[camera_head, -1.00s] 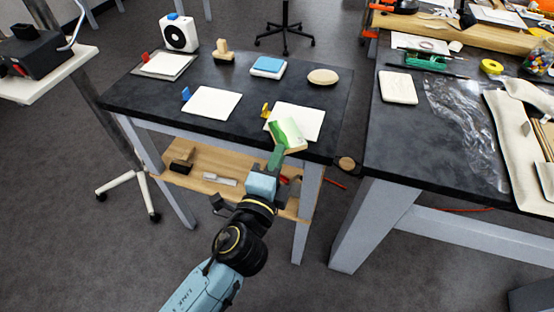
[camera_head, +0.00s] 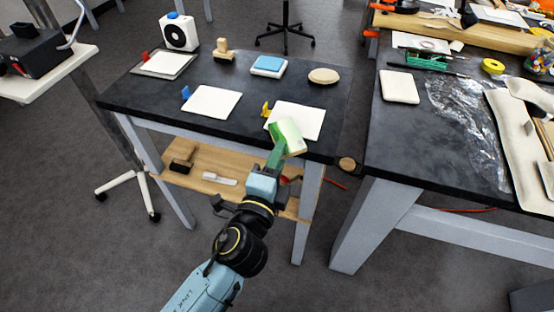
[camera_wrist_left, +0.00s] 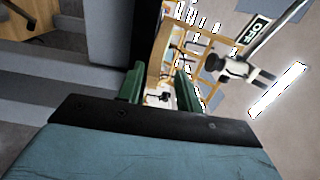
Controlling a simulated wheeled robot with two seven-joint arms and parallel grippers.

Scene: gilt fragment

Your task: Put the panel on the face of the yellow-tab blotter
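The panel (camera_head: 290,135), a small pale slab with green on its left part, is tilted at the tip of my left gripper (camera_head: 276,156). The gripper's green fingers appear shut on its near edge. The yellow-tab blotter is a white sheet (camera_head: 305,115) on the dark table, with a yellow tab (camera_head: 266,110) at its left. The panel covers the blotter's near left part in the head view; I cannot tell whether they touch. In the left wrist view the two green fingers (camera_wrist_left: 161,88) stand apart; I cannot make out the panel there. My right gripper is not in view.
A blue-tab white sheet (camera_head: 212,103) lies to the left, and a red-tab sheet (camera_head: 164,64) behind it. A blue-topped block (camera_head: 268,66), an oval tan piece (camera_head: 323,76), a wooden stamp-like block (camera_head: 223,51) and a white box (camera_head: 180,33) stand farther back. A cluttered table (camera_head: 390,150) is at right.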

